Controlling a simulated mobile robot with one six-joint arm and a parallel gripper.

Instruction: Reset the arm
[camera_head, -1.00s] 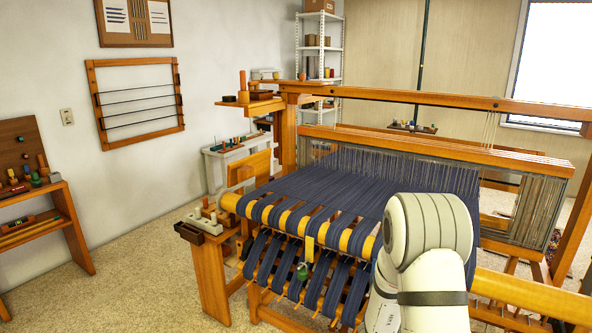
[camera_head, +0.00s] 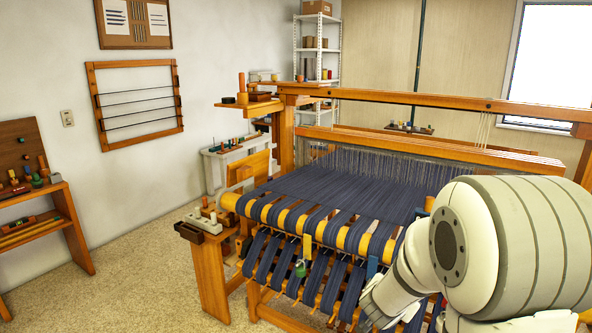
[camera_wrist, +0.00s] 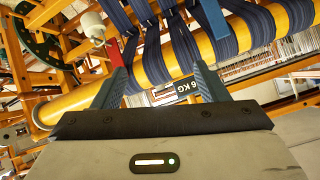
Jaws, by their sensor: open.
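My arm (camera_head: 510,245) fills the lower right of the head view, in front of the loom. My gripper (camera_wrist: 158,80) shows in the wrist view with its two dark fingers spread apart and nothing between them. Behind the fingers are the loom's yellow beam (camera_wrist: 165,68) and dark blue warp bands (camera_wrist: 187,45). A black tag marked 6 KG (camera_wrist: 185,87) shows beyond the right finger. In the head view the gripper's fingertips are not clearly visible.
The loom (camera_head: 345,195) with its blue warp takes up the middle. A small bench (camera_head: 45,215) stands at the left wall, and a white shelf (camera_head: 318,55) at the back. The carpet (camera_head: 130,275) between bench and loom is clear.

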